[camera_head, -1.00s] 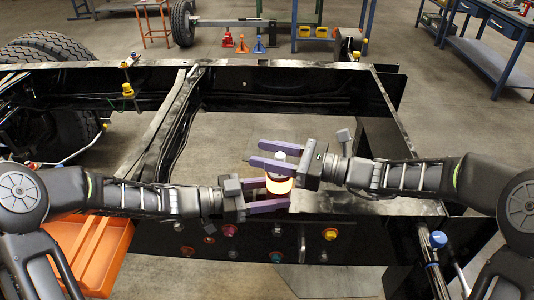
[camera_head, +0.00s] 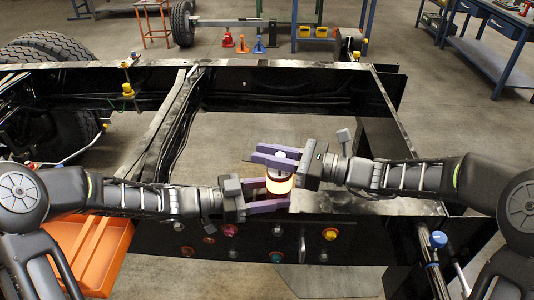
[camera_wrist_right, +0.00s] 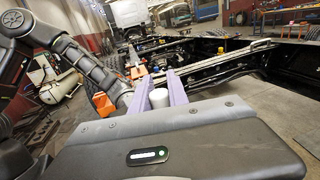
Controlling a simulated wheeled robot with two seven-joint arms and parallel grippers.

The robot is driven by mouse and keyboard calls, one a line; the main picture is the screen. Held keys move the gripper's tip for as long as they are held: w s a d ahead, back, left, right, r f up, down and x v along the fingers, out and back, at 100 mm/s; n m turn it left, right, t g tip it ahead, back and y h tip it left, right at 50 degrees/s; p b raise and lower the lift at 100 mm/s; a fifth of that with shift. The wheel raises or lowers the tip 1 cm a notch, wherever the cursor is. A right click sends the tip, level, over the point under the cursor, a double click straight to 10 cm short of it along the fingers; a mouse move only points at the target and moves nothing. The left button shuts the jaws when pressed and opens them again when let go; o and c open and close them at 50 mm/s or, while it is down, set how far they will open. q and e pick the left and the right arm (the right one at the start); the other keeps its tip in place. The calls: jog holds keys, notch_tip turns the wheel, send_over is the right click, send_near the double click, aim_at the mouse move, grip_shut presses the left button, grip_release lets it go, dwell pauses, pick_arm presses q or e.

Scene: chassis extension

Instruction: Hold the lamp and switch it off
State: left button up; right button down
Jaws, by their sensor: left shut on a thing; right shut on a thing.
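The lamp (camera_head: 280,184) glows orange-white and stands upright above the front beam of the chassis. My left gripper (camera_head: 284,198), the lower one, is shut on the lamp's body from the left. My right gripper (camera_head: 279,157), the upper one, reaches in from the right and is shut on the lamp's top. In the right wrist view the lamp's white top (camera_wrist_right: 158,97) sits between the purple fingers of my right gripper (camera_wrist_right: 160,92). The fingers partly hide the lamp.
The black chassis frame (camera_head: 270,68) spreads under and behind both grippers, with open floor inside it. Coloured buttons, among them a yellow one (camera_head: 330,234), line the front beam. An orange tray (camera_head: 108,262) is at the lower left. Blue workbenches (camera_head: 480,60) stand behind right.

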dwell(0.8)
jog(key=s, duration=0.2)
jog(key=shift+s, duration=0.35)
jog(key=c, duration=1.3)
grip_release()
jog(key=shift+o, duration=0.2)
jog(key=v, duration=1.2)
jog(key=shift+r, duration=0.1)
